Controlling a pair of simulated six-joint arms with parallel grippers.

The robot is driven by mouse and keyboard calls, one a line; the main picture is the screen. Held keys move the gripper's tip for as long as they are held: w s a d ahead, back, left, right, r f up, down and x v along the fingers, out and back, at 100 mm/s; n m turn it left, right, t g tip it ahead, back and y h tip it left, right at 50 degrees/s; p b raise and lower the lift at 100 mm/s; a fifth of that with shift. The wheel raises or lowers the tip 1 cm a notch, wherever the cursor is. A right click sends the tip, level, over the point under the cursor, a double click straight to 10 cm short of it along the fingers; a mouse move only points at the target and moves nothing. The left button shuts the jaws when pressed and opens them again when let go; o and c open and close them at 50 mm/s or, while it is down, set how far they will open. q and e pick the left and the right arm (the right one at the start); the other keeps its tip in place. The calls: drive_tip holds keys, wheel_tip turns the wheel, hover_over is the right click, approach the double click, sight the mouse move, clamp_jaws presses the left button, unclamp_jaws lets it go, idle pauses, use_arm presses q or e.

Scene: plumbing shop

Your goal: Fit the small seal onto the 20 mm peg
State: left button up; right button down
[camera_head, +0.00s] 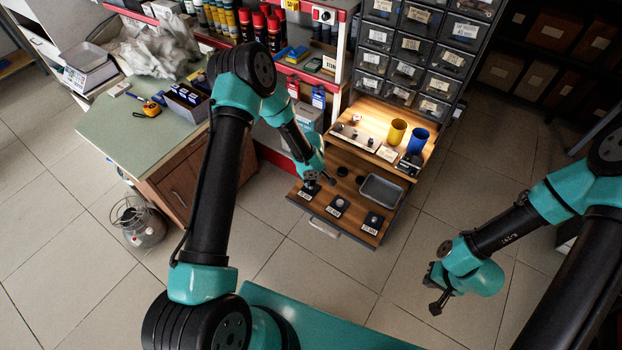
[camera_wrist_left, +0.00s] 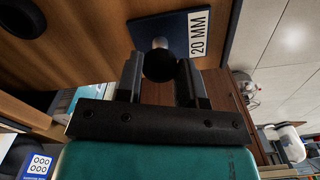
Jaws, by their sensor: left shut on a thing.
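My left gripper (camera_head: 314,185) is over the leftmost peg block (camera_head: 304,194) on the open drawer board. In the left wrist view its fingers (camera_wrist_left: 160,70) are shut on a small black round seal (camera_wrist_left: 158,67). Just beyond the seal is the pale rounded top of the peg (camera_wrist_left: 160,43), on a dark blue base (camera_wrist_left: 180,28) labelled "20 MM" (camera_wrist_left: 199,33). The seal overlaps the peg in this view; I cannot tell whether it is around it. My right gripper (camera_head: 437,300) hangs over the floor at the right, away from the drawer; its jaws are too small to read.
Two more peg blocks, the middle (camera_head: 337,206) and right (camera_head: 372,222), stand along the drawer front. Behind them lie two larger black rings (camera_head: 342,171) (camera_head: 360,180) and a grey tray (camera_head: 381,190). Yellow (camera_head: 397,132) and blue (camera_head: 418,140) cups stand on the shelf above.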

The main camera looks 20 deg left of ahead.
use_arm(q)
drive_tip(key=shift+f, duration=0.55)
idle(0.4)
drive_tip(key=o, duration=0.6)
drive_tip(key=shift+r, duration=0.1)
wheel_tip(320, 180, up, 11)
idle(1.2)
drive_tip(key=shift+s, duration=0.1)
idle(0.6)
